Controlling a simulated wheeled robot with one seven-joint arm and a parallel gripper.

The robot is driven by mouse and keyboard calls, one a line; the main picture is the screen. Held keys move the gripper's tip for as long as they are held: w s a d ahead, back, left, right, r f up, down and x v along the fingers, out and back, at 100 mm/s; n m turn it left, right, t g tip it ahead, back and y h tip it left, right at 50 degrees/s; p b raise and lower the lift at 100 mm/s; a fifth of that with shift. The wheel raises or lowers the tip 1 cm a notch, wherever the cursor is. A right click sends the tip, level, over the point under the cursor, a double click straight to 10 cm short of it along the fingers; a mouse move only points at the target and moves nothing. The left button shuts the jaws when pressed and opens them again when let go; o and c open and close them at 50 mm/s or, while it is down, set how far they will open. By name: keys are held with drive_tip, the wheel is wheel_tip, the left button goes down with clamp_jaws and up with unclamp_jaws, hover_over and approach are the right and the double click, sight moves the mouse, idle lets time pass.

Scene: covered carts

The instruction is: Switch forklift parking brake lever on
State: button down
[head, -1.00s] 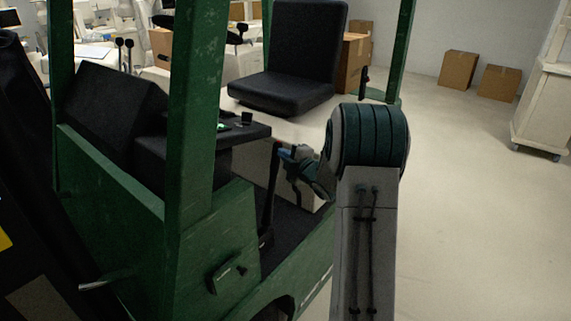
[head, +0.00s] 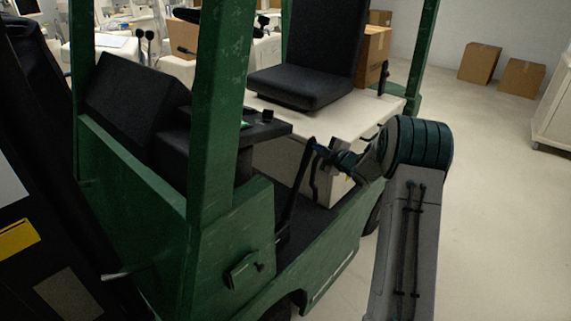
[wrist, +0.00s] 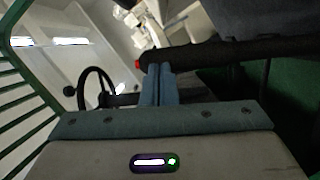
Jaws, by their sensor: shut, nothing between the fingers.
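The parking brake lever (head: 293,195) is a long dark bar rising from the forklift's floor beside the dashboard, its upper end leaning right toward the seat. In the wrist view the lever (wrist: 225,52) crosses the picture as a black bar with a red tip. My gripper (head: 319,150) is at the lever's upper end, on the seat side. In the wrist view its blue fingers (wrist: 155,80) are together and empty, up against or very near the bar close to the red tip. I cannot tell whether they touch.
The green forklift (head: 225,225) has a front pillar (head: 215,100) left of the lever, a dashboard (head: 255,133) and a black seat (head: 300,85). A steering wheel (wrist: 95,90) shows in the wrist view. Cardboard boxes (head: 480,62) stand far behind. Open floor (head: 500,220) lies to the right.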

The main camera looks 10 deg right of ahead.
drive_tip(key=shift+a, duration=0.3)
drive_tip(key=a+r+b+v, duration=0.1)
drive_tip(key=a+b+v, duration=0.1)
drive_tip(key=v, duration=1.1)
drive_tip(key=shift+s+b, duration=0.35)
drive_tip(key=shift+b, duration=0.15)
drive_tip(key=shift+r, duration=0.1)
drive_tip(key=s+a+m+g+h, duration=0.2)
drive_tip(key=s+a+m+g, duration=0.2)
drive_tip(key=s, duration=0.7)
drive_tip(key=s+a+m+g+h, duration=0.2)
drive_tip(key=s+a+m+g, duration=0.2)
drive_tip(key=s+m, duration=0.3)
drive_tip(key=s+a+m+g+h, duration=0.2)
drive_tip(key=s+a+m+g, duration=0.2)
drive_tip(key=s, duration=1.2)
drive_tip(key=shift+s+a+f+m, duration=0.3)
drive_tip(key=shift+a+f+m, duration=0.05)
drive_tip(key=shift+a+m, duration=0.55)
